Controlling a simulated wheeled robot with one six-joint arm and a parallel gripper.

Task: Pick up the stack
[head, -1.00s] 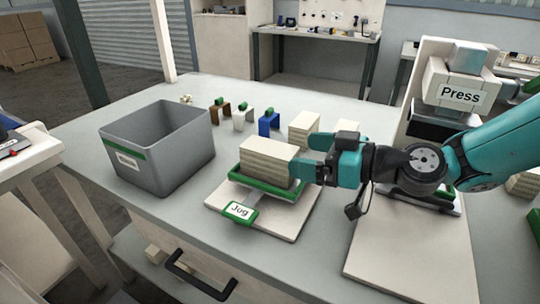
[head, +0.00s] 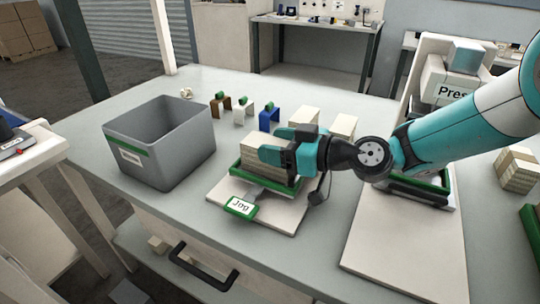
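The stack (head: 262,170) of pale sheets sits in the green-edged tray of the jog station, which has a green-framed "Jog" sign (head: 240,206). My gripper (head: 282,144) reaches in from the right at the height of the stack's upper part. Its two teal fingers are apart, one toward the far side and one toward the near side, with the stack's top between them. I cannot tell whether they touch its sides. The fingers and wrist hide the stack's right part.
A grey bin (head: 160,150) stands to the left. Brown, white and blue (head: 269,117) small stands are behind the jog station. More pale stacks (head: 303,117) are behind my gripper. The press (head: 450,85) is at the right, partly behind my arm.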

